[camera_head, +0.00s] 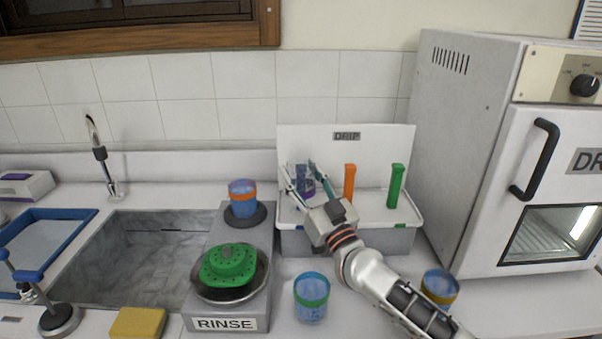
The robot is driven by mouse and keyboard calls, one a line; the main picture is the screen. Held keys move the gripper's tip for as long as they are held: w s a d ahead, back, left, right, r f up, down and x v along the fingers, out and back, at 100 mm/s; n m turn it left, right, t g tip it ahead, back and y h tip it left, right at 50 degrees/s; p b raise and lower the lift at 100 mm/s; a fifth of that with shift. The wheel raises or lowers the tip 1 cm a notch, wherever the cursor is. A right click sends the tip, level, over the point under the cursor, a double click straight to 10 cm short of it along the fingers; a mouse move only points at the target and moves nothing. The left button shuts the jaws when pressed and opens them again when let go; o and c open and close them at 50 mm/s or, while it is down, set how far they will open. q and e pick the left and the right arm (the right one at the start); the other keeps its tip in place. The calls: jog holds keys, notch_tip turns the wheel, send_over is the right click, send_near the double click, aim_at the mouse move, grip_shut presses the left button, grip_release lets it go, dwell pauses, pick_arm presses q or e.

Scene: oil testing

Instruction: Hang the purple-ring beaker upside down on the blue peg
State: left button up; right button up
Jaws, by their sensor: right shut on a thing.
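My right gripper (302,176) reaches over the DRIP rack (300,134) at its left side. It is shut on the purple-ring beaker (306,185), a small bluish beaker with a purple band, partly hidden by the fingers. The beaker is at the left end of the row of pegs. The blue peg cannot be made out clearly; the beaker and fingers cover that spot. I cannot tell whether the beaker is over the peg or just above or in front of it. My left gripper is not in view.
An orange peg (349,183) and a green peg (396,186) stand right of the gripper. An orange-ring beaker (243,198) is on the RINSE stand (197,313). A green-ring beaker (311,297) and yellow-ring beaker (440,287) stand in front. The oven (465,120) borders the right.

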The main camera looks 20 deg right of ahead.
aim_at(308, 189)
jog(key=shift+f, duration=0.45)
dwell(0.7)
jog(key=o, duration=1.2)
jog(key=shift+v, duration=3.75)
